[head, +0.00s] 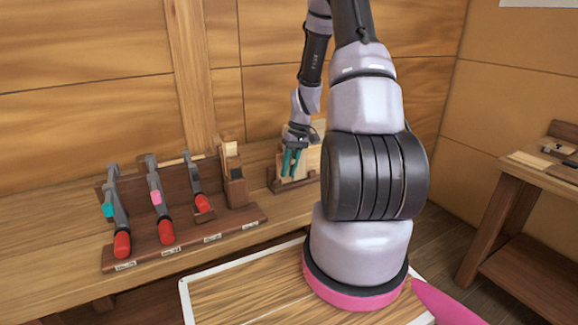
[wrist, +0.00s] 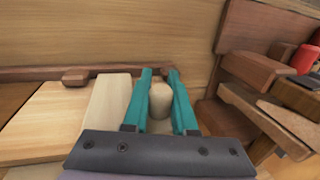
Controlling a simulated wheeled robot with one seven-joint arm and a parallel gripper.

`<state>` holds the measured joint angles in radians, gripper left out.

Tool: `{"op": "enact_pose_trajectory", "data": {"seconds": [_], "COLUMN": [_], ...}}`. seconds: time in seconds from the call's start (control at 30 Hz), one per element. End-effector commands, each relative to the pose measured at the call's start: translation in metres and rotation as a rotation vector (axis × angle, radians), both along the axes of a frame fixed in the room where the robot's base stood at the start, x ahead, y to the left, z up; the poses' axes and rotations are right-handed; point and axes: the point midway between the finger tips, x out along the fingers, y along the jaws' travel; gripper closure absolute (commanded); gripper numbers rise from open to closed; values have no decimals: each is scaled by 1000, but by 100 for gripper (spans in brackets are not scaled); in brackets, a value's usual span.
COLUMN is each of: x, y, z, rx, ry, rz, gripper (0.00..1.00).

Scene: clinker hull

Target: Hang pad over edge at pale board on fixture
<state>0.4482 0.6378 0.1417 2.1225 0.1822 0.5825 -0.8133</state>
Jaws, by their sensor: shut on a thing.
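My gripper (head: 291,163) is at the back of the bench, pointing down in front of the pale board (head: 313,160). In the wrist view its two teal fingers (wrist: 160,88) are shut on a small pale, rounded piece, which I take for the pad (wrist: 160,101). Pale board surfaces (wrist: 45,120) lie just left of the fingers there. The board stands in a dark wooden fixture (head: 292,184), partly hidden by my gripper and arm. I cannot tell whether the pad touches the board.
A dark rack (head: 185,245) holds several clamps with red handles, left of my gripper. A wooden block stand (head: 233,185) is between them. A wood-topped panel with a white edge (head: 230,298) is in front. Another table (head: 535,180) stands at the right.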

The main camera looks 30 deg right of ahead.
Motion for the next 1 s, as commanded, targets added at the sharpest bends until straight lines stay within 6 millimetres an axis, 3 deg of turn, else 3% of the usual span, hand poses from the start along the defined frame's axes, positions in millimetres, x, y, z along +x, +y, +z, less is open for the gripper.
{"op": "enact_pose_trajectory", "data": {"seconds": [0.7, 0.73, 0.8, 1.0], "x": [0, 0, 0, 0], "y": [0, 0, 0, 0], "z": [-5, -4, -4, -4], "rx": [0, 0, 0, 0], "ry": [0, 0, 0, 0], "rz": [0, 0, 0, 0], "gripper": [100, 63, 40, 40]}}
